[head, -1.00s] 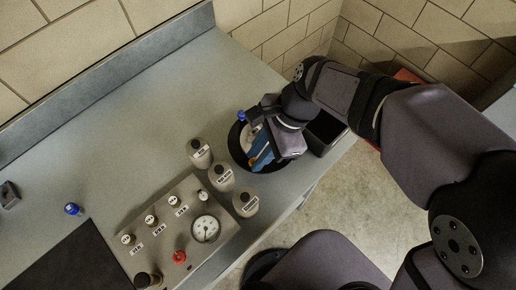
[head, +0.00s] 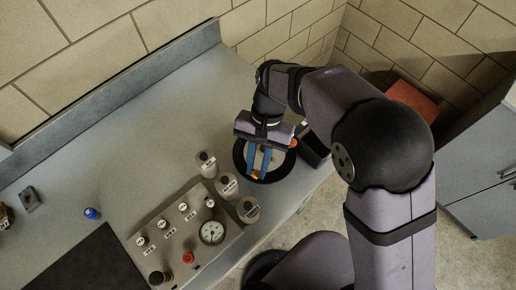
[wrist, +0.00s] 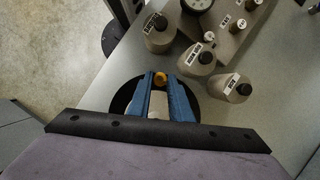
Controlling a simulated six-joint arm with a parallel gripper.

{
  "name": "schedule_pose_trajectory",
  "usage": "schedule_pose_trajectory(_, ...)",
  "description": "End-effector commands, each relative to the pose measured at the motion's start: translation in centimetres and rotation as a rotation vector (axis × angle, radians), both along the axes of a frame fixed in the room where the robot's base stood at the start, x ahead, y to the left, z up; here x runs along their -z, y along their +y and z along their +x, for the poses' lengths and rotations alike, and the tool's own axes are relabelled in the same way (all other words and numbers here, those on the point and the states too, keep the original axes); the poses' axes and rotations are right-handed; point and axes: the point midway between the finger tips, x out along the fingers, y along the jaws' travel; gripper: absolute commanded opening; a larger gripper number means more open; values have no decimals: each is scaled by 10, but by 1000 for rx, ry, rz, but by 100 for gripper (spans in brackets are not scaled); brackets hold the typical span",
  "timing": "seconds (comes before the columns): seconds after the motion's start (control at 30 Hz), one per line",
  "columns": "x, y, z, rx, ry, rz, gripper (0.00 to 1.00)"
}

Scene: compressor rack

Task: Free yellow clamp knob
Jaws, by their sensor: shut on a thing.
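The yellow clamp knob (head: 255,177) is small and sits at the near-left part of a round black base with a pale middle (head: 285,171). In the wrist view the knob (wrist: 160,78) shows between the tips of my blue fingers. My gripper (head: 257,174) reaches down over the black base and is shut on the knob; its tips also show in the wrist view (wrist: 160,82). The fingers hide part of the knob and of the pale middle. The knob's lower side and whatever it is fixed to are hidden.
Several grey bottles with dark caps, one of them (head: 227,185), stand close left of the black base. A panel with a gauge (head: 212,231) and a red knob (head: 187,258) lies beyond them. A dark bin (head: 314,150) is close right.

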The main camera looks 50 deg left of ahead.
Motion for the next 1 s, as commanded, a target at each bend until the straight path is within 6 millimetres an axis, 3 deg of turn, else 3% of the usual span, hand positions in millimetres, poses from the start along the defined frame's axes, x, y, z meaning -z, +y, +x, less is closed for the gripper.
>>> schedule_pose_trajectory(0.4, -1, 3, -1, -219, -1, 2, 0)
schedule_pose_trajectory(0.97, 0, 3, -1, -254, -2, 3, 0)
schedule_pose_trajectory(1.0, 0, 3, -1, -254, -2, 3, 23)
